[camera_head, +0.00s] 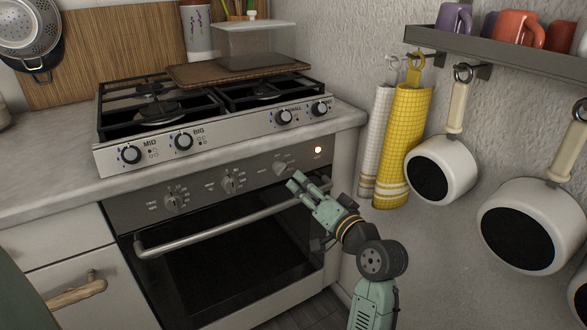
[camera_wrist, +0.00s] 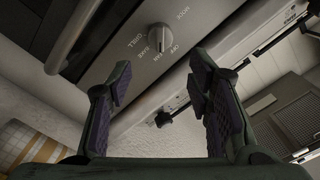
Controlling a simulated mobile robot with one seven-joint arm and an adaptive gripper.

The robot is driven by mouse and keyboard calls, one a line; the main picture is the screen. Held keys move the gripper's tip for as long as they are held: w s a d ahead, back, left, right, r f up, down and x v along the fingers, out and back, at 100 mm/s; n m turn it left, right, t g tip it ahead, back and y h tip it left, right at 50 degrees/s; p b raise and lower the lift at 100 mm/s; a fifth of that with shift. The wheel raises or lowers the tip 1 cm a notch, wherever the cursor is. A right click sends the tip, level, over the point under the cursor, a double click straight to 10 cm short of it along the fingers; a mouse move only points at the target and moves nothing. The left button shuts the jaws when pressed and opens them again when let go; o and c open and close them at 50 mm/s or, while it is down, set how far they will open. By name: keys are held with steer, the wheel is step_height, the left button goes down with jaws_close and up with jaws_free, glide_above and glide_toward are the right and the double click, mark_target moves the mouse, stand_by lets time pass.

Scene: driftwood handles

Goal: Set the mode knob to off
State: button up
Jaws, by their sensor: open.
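The mode knob (camera_head: 284,168) is the rightmost grey knob on the oven's dark front panel. It also shows near the top middle of the wrist view (camera_wrist: 159,37), under the printed word MODE, with labels around it, OFF and GRILL among them. I cannot tell for sure which label it points to. My gripper (camera_head: 296,184) is in front of the panel, just below and right of the knob. In the wrist view my gripper's two fingers (camera_wrist: 160,78) are apart with nothing between them, and the knob lies beyond their tips, not touched.
The oven handle bar (camera_head: 235,222) runs just below the panel. Two other oven knobs (camera_head: 233,181) are to the left. Several hob knobs (camera_head: 184,141) sit on the cooktop front above. A lit indicator (camera_head: 318,149) is at the panel's right. Towels (camera_head: 404,145) and pans hang right.

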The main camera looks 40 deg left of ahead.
mark_target(286, 169)
steer(key=p+x, duration=0.1)
steer(key=x, duration=0.8)
steer(key=shift+c, duration=0.2)
steer(key=c, duration=1)
